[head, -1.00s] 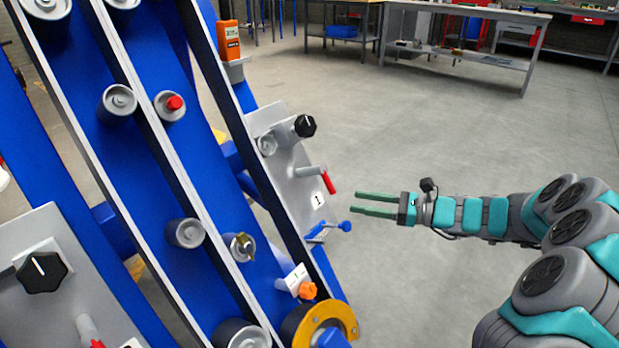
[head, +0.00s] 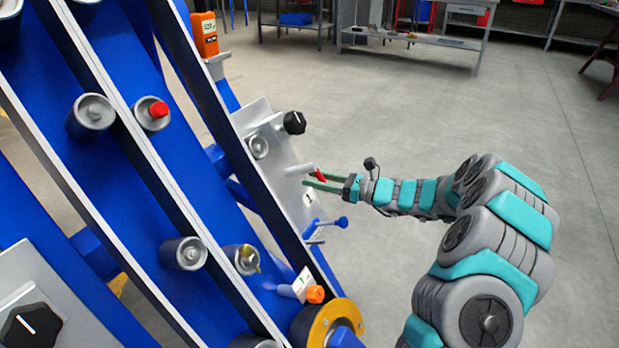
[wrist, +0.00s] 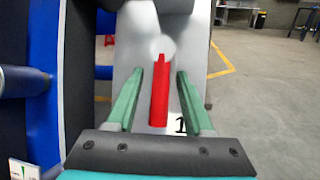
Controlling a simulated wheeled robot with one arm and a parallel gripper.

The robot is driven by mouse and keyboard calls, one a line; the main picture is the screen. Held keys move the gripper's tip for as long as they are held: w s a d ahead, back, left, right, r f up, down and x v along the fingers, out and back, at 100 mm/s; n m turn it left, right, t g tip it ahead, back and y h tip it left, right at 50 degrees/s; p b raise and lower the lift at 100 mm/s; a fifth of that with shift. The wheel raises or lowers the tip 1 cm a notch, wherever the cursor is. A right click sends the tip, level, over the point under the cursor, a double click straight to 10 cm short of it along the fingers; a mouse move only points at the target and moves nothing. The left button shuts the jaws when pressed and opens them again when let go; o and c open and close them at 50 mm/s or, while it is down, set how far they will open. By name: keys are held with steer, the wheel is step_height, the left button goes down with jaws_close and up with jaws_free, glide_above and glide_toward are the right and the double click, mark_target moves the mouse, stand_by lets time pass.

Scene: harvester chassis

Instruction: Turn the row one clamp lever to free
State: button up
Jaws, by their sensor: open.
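The row one clamp lever has a red handle (head: 321,174) on a light grey pivot, mounted on a grey panel (head: 283,185) with a label "1" (head: 309,199). In the wrist view the red handle (wrist: 160,90) hangs down from its round pivot, between the two green fingers. My gripper (head: 313,181) is open at the panel, with a finger on each side of the handle and gaps to both. In the head view the fingertips partly overlap the lever. Whether they touch the panel cannot be told.
A black knob (head: 294,122) sits above the lever on the same panel. A blue T-shaped handle (head: 341,222) sticks out below it. An orange knob (head: 315,294) is lower down. An orange meter (head: 204,34) stands above.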

steer(key=shift+x, duration=0.9)
steer(key=shift+c, duration=0.3)
jaws_close()
stand_by(0.5)
